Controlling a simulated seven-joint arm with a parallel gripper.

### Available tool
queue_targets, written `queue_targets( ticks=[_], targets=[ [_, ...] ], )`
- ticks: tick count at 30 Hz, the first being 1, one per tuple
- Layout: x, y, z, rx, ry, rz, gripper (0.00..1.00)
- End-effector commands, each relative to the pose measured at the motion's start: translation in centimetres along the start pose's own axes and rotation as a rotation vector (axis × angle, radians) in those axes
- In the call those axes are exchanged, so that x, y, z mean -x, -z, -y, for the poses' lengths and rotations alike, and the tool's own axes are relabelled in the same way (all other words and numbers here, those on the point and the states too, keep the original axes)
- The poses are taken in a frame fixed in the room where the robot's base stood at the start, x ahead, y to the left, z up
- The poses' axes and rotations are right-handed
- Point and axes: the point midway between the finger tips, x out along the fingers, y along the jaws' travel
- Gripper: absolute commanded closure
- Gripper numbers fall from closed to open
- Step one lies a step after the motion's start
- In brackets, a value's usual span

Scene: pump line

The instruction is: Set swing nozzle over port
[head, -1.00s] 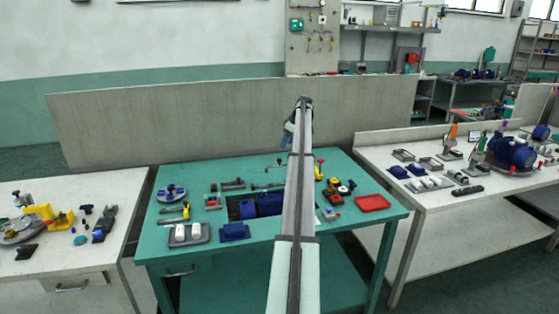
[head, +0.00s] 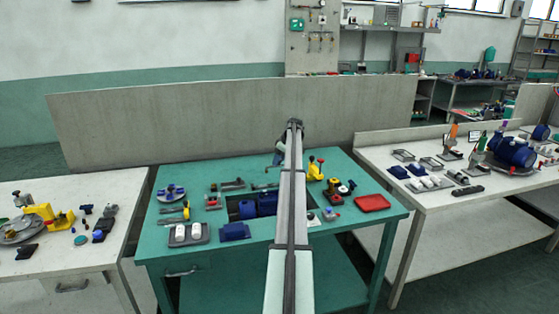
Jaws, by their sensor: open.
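My arm reaches away across the teal table (head: 345,240). My gripper (head: 279,158) shows only partly beside the far end of the arm, above the table's back part, and its fingers are too small to make out. A thin grey bent rod (head: 270,167), possibly the swing nozzle, lies low near the gripper at the back of the table; whether they touch cannot be told. The port cannot be picked out for sure.
A red tray (head: 373,203) lies at the right of the table. Yellow fittings (head: 316,172) stand right of my arm. A grey tray with white cylinders (head: 188,235) and a blue block (head: 234,231) lie at the front. White benches flank the table; a grey panel (head: 230,120) stands behind.

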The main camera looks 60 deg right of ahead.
Motion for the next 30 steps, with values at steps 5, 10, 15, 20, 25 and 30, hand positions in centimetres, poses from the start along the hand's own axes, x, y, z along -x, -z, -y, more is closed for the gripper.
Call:
queue_targets(
  ticks=[5, 10, 15, 20, 25, 30],
  targets=[
    [0.01, 0.0, -0.01, 0.0, 0.0, 0.0, 0.49],
    [0.02, -0.01, -0.01, 0.0, 0.0, 0.0, 0.65],
    [0.02, -0.01, -0.01, 0.0, 0.0, 0.0, 0.81],
    [0.02, -0.02, 0.0, 0.0, 0.0, 0.0, 0.96],
    [0.03, -0.02, 0.0, 0.0, 0.0, 0.0, 1.0],
    [0.03, -0.02, -0.01, 0.0, 0.0, 0.0, 1.0]
  ],
)
